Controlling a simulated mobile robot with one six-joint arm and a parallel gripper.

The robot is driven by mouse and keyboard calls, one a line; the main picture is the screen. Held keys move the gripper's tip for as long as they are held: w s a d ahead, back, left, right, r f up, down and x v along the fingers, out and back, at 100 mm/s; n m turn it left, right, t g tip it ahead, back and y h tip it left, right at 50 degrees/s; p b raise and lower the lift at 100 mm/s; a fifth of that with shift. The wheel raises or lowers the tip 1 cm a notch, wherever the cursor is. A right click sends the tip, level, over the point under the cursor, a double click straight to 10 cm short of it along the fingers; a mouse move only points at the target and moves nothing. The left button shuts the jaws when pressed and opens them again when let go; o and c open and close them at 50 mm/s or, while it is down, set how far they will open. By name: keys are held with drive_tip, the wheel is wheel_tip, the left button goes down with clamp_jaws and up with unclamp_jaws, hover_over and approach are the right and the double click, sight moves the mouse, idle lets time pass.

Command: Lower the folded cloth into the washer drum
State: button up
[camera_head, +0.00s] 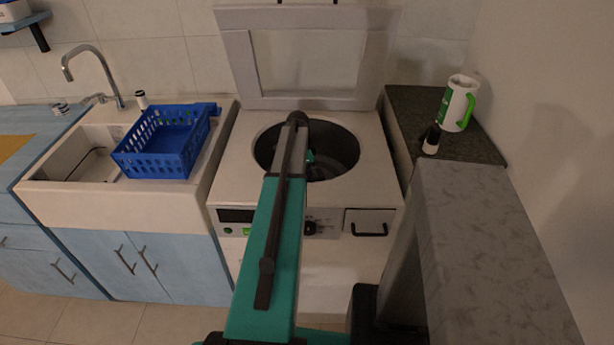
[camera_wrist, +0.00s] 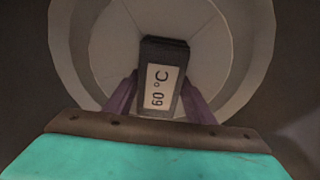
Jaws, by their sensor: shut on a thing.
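The top-loading washer (camera_head: 232,160) stands in the middle of the head view, its lid (camera_head: 238,60) raised at the back. Its round drum (camera_head: 345,150) is open, and my arm reaches over it. In the wrist view my gripper (camera_wrist: 160,100) has purple fingers shut on a dark block-shaped piece, which looks like the folded cloth (camera_wrist: 164,48). It bears a white label reading "60 °C". Behind it the pale round drum (camera_wrist: 95,50) fills the wrist view. The cloth appears over or inside the drum; its exact depth is unclear. My arm hides it in the head view.
A blue basket (camera_head: 165,155) sits at the right side of the white sink (camera_head: 70,195), left of the washer. A white and green jug (camera_head: 455,105) and a small dark bottle with a pale base (camera_head: 431,140) stand on the dark counter (camera_head: 410,105) at right.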

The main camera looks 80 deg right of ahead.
drive_tip(key=o, duration=1.2)
drive_tip(key=shift+w+a+r+b, duration=0.1)
drive_tip(key=shift+w+r+b, duration=0.2)
drive_tip(key=shift+r, duration=2)
drive_tip(key=shift+w+a+r+b, duration=0.2)
drive_tip(key=shift+r+b, duration=0.15)
drive_tip(key=shift+r, duration=1.9)
drive_tip(key=shift+w+a+r+b, duration=0.1)
drive_tip(key=shift+w+r+b, duration=0.2)
drive_tip(key=shift+r, duration=2)
